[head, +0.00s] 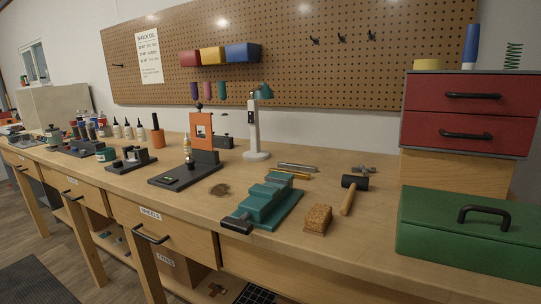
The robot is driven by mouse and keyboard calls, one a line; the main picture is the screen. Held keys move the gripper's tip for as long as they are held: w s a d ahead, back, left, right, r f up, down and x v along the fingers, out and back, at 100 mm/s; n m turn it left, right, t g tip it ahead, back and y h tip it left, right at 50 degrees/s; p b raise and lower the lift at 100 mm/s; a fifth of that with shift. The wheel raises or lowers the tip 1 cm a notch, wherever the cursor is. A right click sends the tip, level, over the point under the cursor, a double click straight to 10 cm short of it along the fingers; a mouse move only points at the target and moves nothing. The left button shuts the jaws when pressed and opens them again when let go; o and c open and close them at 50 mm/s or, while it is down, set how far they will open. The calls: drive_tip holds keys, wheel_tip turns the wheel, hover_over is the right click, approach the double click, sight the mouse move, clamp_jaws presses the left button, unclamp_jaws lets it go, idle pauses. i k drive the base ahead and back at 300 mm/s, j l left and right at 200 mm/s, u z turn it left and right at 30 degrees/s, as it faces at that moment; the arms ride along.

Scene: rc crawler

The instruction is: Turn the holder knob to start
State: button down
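A holder with a flat dark base (171,180) stands upright near the middle of the workbench. An orange frame (201,120) with a window rises above the base. A small dark knob-like part (199,107) sits on top of the frame; I cannot tell for sure that it is the holder knob. A small upright part (188,150) stands in front of the frame, and its details are too small to read. My gripper is not in view.
A teal vise (265,200) with a black handle lies right of the holder. A desk lamp (252,125) stands behind it. Right are a mallet (350,190), a brush-like block (318,219) and a green toolbox (470,235). Bottles (140,130) stand left.

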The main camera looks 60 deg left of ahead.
sight(117, 163)
drive_tip(key=u, duration=2.65)
